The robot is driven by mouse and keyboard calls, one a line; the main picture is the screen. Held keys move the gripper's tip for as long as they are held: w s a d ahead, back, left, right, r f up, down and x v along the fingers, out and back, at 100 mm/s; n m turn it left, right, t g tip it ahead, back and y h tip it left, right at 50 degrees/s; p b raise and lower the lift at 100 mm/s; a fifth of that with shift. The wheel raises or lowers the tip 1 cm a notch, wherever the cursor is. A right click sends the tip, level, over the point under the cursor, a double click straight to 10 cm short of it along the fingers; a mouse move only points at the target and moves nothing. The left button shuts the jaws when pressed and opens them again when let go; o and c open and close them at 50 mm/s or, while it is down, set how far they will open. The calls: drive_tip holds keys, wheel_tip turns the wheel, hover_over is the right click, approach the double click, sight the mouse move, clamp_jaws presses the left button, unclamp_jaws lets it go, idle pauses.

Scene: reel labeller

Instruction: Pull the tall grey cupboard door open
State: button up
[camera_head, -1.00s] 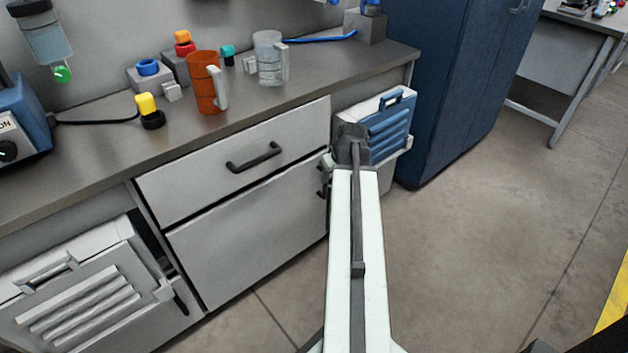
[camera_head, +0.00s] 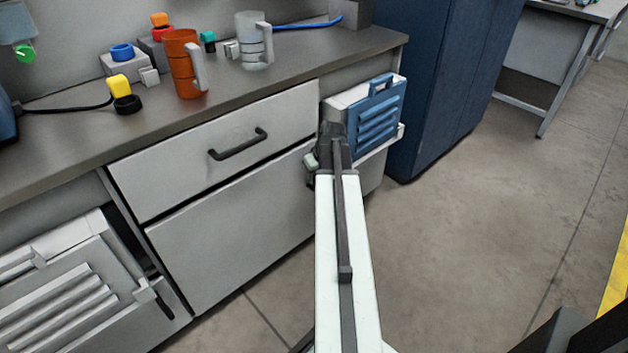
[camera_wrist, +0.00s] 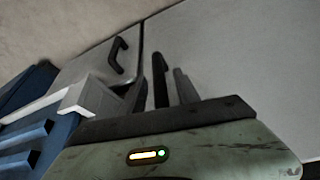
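The grey cupboard door (camera_head: 230,235) is under the drawer in the head view and looks shut. It also fills the right of the wrist view (camera_wrist: 235,65). My gripper (camera_head: 332,135) is at its right edge in the head view and hides much of the handle area. In the wrist view an upright black handle (camera_wrist: 159,80) shows beside the seam. My gripper's dark fingers (camera_wrist: 158,92) stand apart on either side of it. I cannot tell whether they touch it.
A drawer with a black handle (camera_head: 238,145) is above the door. A blue-fronted box (camera_head: 378,115) hangs right of my gripper, before a blue cabinet (camera_head: 435,90). Mugs (camera_head: 186,65) stand on the worktop (camera_head: 215,100). Floor at the right is clear.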

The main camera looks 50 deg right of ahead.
drive_tip(key=shift+r, duration=0.1)
clamp_jaws()
idle(1.2)
